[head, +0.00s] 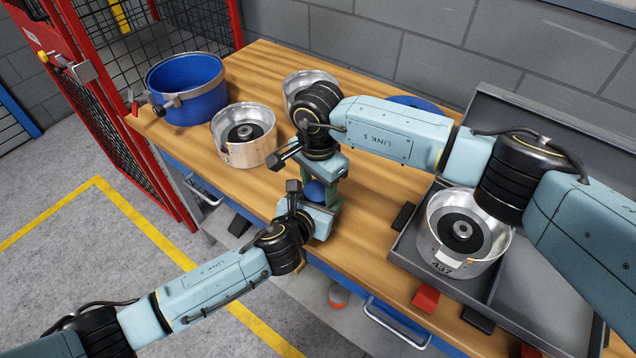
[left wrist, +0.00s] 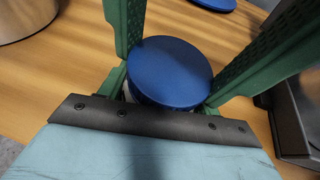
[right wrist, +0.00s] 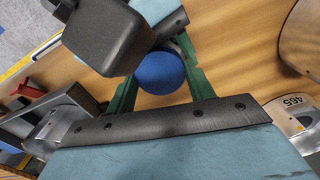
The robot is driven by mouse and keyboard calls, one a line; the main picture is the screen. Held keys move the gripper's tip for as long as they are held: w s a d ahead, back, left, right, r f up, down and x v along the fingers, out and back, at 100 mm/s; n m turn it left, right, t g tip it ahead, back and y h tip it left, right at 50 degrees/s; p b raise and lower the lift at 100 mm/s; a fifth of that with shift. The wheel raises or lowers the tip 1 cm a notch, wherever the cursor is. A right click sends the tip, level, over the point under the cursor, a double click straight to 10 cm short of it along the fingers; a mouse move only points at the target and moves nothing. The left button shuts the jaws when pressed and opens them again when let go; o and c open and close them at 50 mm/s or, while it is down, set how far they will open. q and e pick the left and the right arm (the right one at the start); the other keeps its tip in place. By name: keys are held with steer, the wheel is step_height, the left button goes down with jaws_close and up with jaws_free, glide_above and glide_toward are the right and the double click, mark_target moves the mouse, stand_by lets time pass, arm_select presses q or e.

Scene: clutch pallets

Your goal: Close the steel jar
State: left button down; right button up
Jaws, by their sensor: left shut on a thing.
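A small jar with a round blue lid (head: 315,190) on it is between my two grippers near the table's front edge. Its body is mostly hidden; a pale sliver shows under the lid (left wrist: 170,72) in the left wrist view. My left gripper (head: 318,208) is shut on the jar, a green finger on each side. My right gripper (head: 318,176) is above the jar, pointing down. In the right wrist view, the blue lid (right wrist: 160,73) lies between its green fingers; whether they touch it is unclear.
A blue pot (head: 187,95) and a metal housing (head: 245,150) stand at the left; another housing (head: 305,80) is behind my right arm. A grey case (head: 540,300) at the right holds housing 437 (head: 458,255). A blue disc (head: 425,103) lies behind the right arm.

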steer(key=o, duration=0.5)
steer(key=shift+c, duration=0.2)
steer(key=shift+r, duration=2.25)
steer(key=shift+c, duration=0.3)
steer(key=shift+r+n, duration=1)
steer(key=shift+r, duration=0.75)
